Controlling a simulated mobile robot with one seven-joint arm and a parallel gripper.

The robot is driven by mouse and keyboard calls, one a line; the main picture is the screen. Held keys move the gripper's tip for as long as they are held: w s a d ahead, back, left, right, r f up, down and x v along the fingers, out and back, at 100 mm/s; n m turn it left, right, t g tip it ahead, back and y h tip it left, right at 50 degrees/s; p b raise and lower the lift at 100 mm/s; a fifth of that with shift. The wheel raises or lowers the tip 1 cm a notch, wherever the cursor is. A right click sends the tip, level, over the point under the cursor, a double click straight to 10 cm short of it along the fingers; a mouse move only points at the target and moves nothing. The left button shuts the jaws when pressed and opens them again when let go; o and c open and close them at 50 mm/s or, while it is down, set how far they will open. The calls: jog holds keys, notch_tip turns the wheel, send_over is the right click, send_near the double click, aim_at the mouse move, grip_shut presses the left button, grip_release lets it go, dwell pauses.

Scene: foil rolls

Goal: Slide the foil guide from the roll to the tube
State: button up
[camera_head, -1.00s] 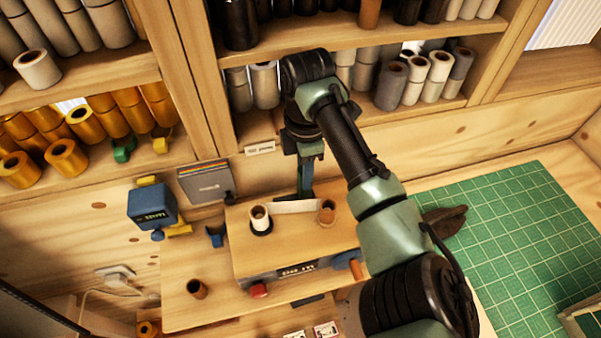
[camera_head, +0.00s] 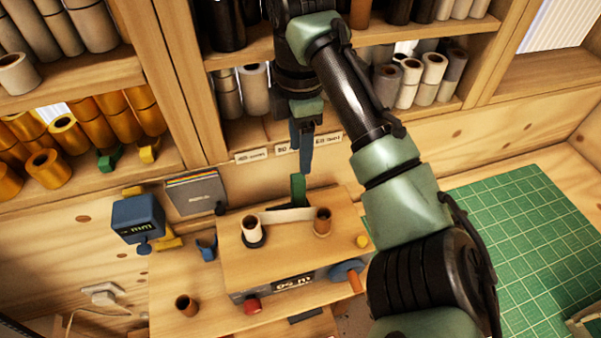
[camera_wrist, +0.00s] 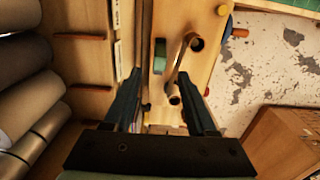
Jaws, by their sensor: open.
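The white roll (camera_head: 252,228) stands on a dark base at the left of the raised wooden bench. The brown tube (camera_head: 322,222) stands to its right. A pale foil strip (camera_head: 285,215) spans between them; it also shows in the wrist view (camera_wrist: 181,60). A green upright block, apparently the foil guide (camera_head: 298,190), stands behind the strip, between roll and tube; it also shows in the wrist view (camera_wrist: 160,55). My gripper (camera_head: 305,172) is above and behind the bench, open and empty. In the wrist view its fingers (camera_wrist: 161,74) point toward the bench, apart from the block.
The bench (camera_head: 285,255) carries a yellow knob (camera_head: 362,241), a red knob (camera_head: 252,305) and a crank handle (camera_head: 354,281). Shelves of rolls (camera_head: 415,80) rise close behind my gripper. A green cutting mat (camera_head: 520,240) lies right.

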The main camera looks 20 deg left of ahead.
jog(key=shift+r, duration=2.25)
